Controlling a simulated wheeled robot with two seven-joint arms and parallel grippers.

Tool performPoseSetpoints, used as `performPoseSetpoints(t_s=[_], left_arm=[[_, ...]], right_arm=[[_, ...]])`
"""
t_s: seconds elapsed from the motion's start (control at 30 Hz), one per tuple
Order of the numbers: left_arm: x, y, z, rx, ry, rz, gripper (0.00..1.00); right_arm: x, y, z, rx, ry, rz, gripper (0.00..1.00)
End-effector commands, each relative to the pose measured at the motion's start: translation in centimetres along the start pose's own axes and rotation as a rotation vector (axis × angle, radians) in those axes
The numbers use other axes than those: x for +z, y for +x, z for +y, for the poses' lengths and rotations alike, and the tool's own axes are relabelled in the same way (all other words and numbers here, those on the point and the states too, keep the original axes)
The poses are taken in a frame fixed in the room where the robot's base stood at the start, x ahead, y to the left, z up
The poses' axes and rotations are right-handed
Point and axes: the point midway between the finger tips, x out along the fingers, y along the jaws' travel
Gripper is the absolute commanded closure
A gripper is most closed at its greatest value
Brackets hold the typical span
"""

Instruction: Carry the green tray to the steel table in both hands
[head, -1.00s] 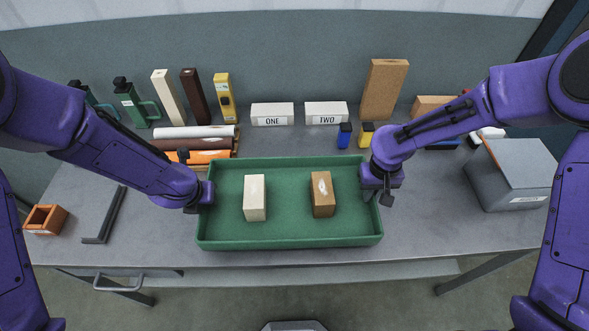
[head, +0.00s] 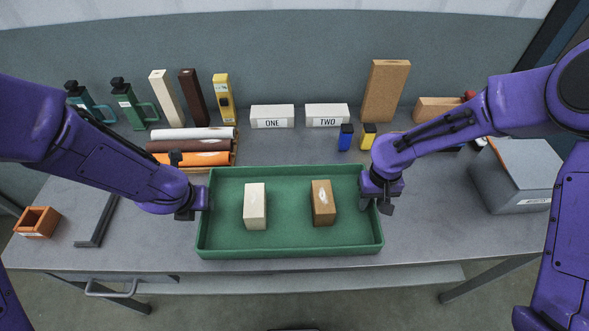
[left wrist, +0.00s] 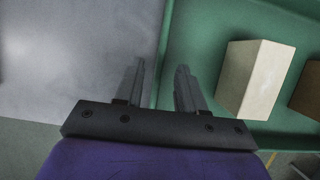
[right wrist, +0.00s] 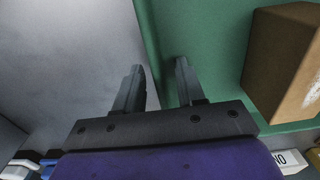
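The green tray (head: 290,252) shows over the front middle of the grey table (head: 430,225). I cannot tell whether its bottom touches the table. A cream block (head: 255,207) stands in its left half and a brown block (head: 323,204) in its right half. My left gripper (left wrist: 160,75) has one finger on each side of the tray's left wall. My right gripper (right wrist: 157,75) straddles the right wall the same way. Both look shut on the walls, since the tray has moved with them; the contact itself is hard to see.
Behind the tray stand a stack of rolls (head: 195,144), signs ONE (head: 272,117) and TWO (head: 327,116), and small blue (head: 345,137) and yellow (head: 367,137) items. A grey box (head: 515,178) is at right. An orange open box (head: 37,222) and a dark angle piece (head: 95,225) are at left.

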Motion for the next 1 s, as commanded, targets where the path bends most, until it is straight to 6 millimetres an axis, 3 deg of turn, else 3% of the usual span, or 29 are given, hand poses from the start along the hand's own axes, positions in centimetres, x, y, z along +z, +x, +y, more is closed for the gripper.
performPoseSetpoints(t_s=[0.1, 0.33, 0.7, 0.83, 1.0], left_arm=[[0.1, -2.0, 0.0, 0.004, 0.006, -0.003, 0.61], [-0.1, -3.2, 0.0, 0.0, 0.0, 0.0, 0.61], [-0.1, -3.1, 0.0, -0.001, 0.0, 0.0, 0.61], [-0.1, -3.1, 0.0, 0.0, 0.0, 0.0, 0.61], [-0.1, -3.1, 0.0, 0.0, 0.0, 0.0, 0.61]], right_arm=[[0.0, 0.0, 0.0, 0.0, 0.0, 0.0, 0.61], [-0.1, -0.9, 0.0, 0.0, 0.0, 0.003, 0.61], [0.1, -9.7, 0.1, -0.001, 0.001, 0.006, 0.61], [0.1, -11.5, 0.1, -0.001, 0.0, 0.005, 0.61], [0.2, -12.1, 0.1, -0.001, 0.0, 0.002, 0.61]])
